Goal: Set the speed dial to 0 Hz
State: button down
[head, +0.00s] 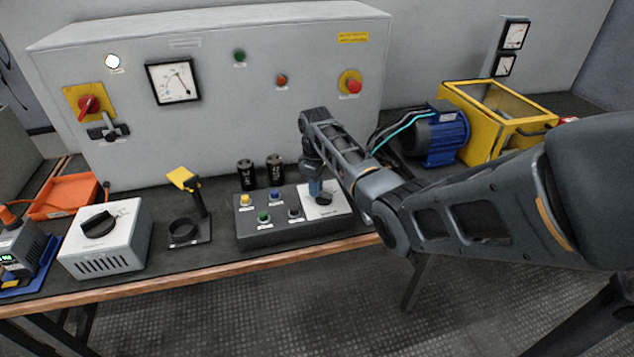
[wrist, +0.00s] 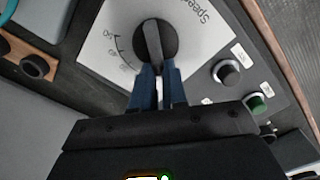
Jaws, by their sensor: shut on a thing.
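The speed dial is a black round knob with a raised bar grip (wrist: 153,38), set on a white scale plate (wrist: 100,42) marked "Speed" with Hz numbers along an arc. In the head view the dial (head: 323,199) sits at the right end of the dark control box (head: 270,235), partly covered by my gripper. My gripper (wrist: 157,72) points down at the dial, and its two blue fingers are shut on the knob's bar. The fingers hide part of the dial and scale, so the exact reading cannot be told.
Yellow (head: 245,200), blue (head: 275,196) and green (head: 264,217) buttons and a small black knob (head: 294,214) sit left of the dial. Two black capacitors (head: 276,169) stand behind the box. A blue motor (head: 440,137) and yellow guard frame (head: 500,115) stand to the right.

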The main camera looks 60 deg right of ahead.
jog(key=shift+a+n, duration=0.2)
jog(key=shift+n, duration=0.7)
jog(key=c, duration=1.2)
grip_release()
jog(key=shift+o, duration=0.2)
jog(key=shift+r, duration=3.95)
